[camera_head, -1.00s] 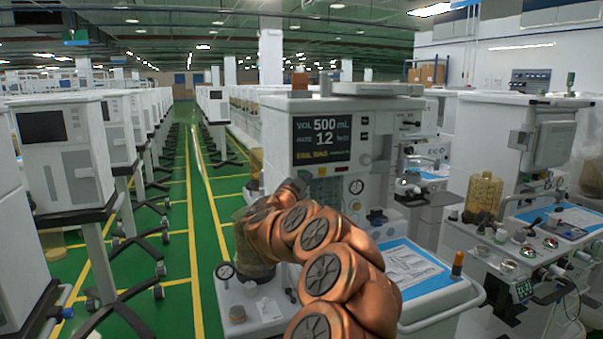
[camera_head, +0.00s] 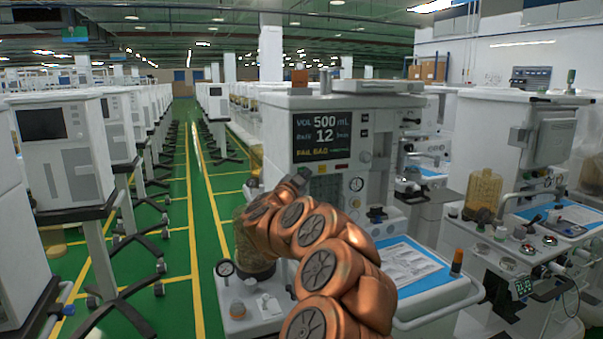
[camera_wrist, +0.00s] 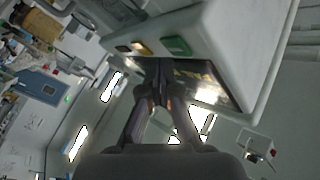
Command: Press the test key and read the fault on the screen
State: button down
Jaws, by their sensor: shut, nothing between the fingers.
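The screen (camera_head: 322,136) on the grey anaesthesia machine is lit. It reads "VOL 500 mL" and "12" in white, with a yellow line below that looks like "FAIL BAG" and small green text beside it. The wrist view shows a green key (camera_wrist: 176,46) and an amber key (camera_wrist: 141,47) by the screen's edge. My gripper (camera_wrist: 160,70) is shut and empty, its tips in front of the screen's edge near these keys. Contact cannot be told.
Another cart (camera_head: 520,140) stands at right. White units on stands (camera_head: 60,150) line the left. The green aisle (camera_head: 205,200) is clear.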

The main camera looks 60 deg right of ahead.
jog(key=shift+w+d, duration=0.1)
dwell(0.6)
jog(key=shift+w+d, duration=0.15)
jog(key=shift+w, duration=0.1)
jog(key=shift+w+d+p, duration=0.2)
jog(key=shift+w+p, duration=0.15)
dwell(1.0)
jog(key=shift+s, duration=0.1)
jog(key=shift+s+a, duration=0.45)
jog(key=shift+s, duration=0.2)
jog(key=shift+b, duration=0.3)
jog(key=s+a, duration=0.1)
jog(key=s+a+b, duration=0.1)
jog(key=s, duration=0.2)
jog(key=shift+s+a, duration=0.1)
jog(key=shift+a, duration=0.3)
dwell(0.8)
